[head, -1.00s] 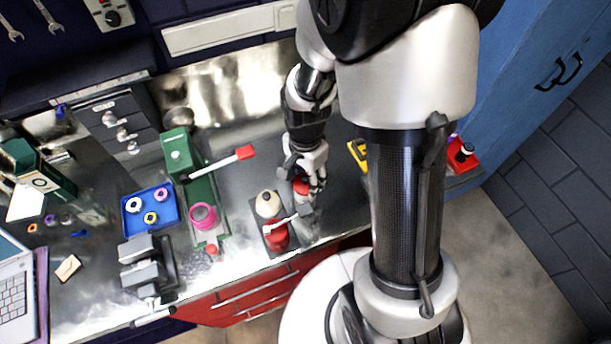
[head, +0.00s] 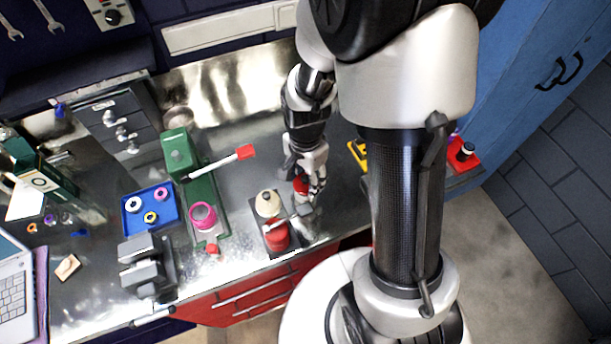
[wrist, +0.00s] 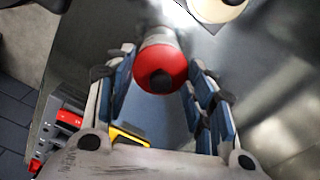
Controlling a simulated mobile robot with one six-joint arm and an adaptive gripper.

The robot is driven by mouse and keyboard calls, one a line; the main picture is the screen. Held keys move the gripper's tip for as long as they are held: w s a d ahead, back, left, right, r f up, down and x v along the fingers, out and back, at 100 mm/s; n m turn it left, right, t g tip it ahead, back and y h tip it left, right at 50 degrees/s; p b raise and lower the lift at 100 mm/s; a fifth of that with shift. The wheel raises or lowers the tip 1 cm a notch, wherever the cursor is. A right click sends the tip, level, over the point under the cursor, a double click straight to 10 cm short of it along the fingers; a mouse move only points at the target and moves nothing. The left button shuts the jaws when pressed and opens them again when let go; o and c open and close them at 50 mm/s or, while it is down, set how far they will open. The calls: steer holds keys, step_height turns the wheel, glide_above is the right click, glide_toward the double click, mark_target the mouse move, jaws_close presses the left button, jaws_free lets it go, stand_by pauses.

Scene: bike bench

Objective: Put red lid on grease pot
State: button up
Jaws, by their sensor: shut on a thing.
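My gripper (head: 303,184) is shut on a red lid (wrist: 160,68), a round red cap with a dark centre. The lid also shows between the fingers in the head view (head: 302,186). A pale grey cylinder, which looks like the grease pot (wrist: 160,39), is directly beyond the lid in the wrist view. In the head view the same grey body (head: 304,205) shows just below the fingers. The lid overlaps the pot in both views; I cannot tell whether it is seated or just above. The fingers partly hide the lid and pot.
A cream-topped bottle (head: 268,203) and a red bottle (head: 276,235) stand close to the left of my gripper. A green stand (head: 202,190) with a red-tipped lever and a blue tray (head: 138,225) are farther left. The bench behind my gripper is mostly clear.

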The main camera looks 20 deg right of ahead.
mark_target(306, 177)
steer(key=shift+f+b, duration=0.4)
steer(key=shift+f, duration=0.2)
steer(key=o, duration=0.6)
steer(key=shift+r, duration=0.2)
step_height(306, 177, up, 11)
steer(key=p, duration=0.9)
steer(key=shift+f, duration=0.1)
